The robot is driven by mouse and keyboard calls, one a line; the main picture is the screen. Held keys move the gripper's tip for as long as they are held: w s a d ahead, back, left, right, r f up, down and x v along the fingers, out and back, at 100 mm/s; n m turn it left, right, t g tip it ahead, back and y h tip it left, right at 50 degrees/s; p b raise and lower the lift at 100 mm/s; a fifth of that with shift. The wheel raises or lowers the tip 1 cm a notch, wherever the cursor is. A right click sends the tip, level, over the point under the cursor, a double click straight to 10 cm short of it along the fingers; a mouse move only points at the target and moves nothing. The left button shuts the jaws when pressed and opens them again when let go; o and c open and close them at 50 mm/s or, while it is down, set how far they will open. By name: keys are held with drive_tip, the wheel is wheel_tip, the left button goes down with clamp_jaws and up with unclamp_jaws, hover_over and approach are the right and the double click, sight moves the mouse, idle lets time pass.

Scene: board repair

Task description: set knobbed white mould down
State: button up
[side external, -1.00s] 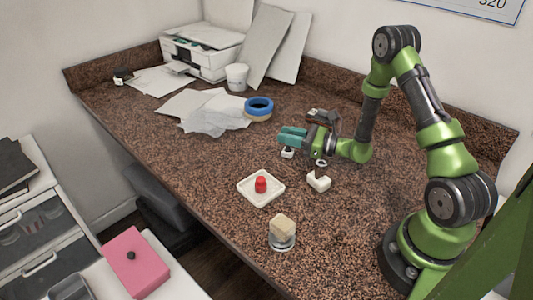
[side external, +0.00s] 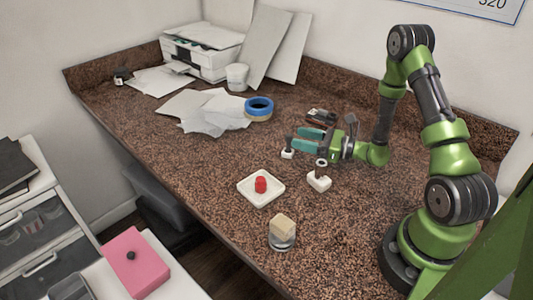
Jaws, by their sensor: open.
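A small white mould with a dark knob (side external: 287,155) stands upright on the speckled brown counter, just in front of my gripper's fingertips. My gripper (side external: 296,138) has teal fingers that are spread apart, with nothing seen between them. It points left, low over the counter, close to the small mould's knob. A larger white block with a dark upright knob (side external: 319,184) stands on the counter to the right and nearer the camera.
A white square dish (side external: 249,193) holds a red piece (side external: 261,184). A tan block (side external: 282,224) sits on a round metal piece (side external: 281,242) near the front edge. A blue tape roll (side external: 259,108), papers (side external: 203,108) and a dark device (side external: 320,116) lie behind.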

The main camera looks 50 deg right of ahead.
drive_tip(key=v, duration=0.7)
drive_tip(key=shift+s, duration=0.15)
drive_tip(key=s+a+r+n+g+y, duration=0.25)
drive_tip(key=a+r+n+g, duration=0.25)
drive_tip(key=a+n+g, duration=0.3)
drive_tip(key=s+a+r+n+g+y, duration=0.25)
drive_tip(key=a+r+n+g, duration=0.3)
drive_tip(key=a+n, duration=0.35)
drive_tip(key=s+r+n+t+h, duration=0.4)
drive_tip(key=r+n+h, duration=0.5)
drive_tip(key=n, duration=0.1)
drive_tip(key=shift+s+r+n+h, duration=0.2)
drive_tip(key=shift+n+h, duration=0.1)
drive_tip(key=shift+h, duration=0.1)
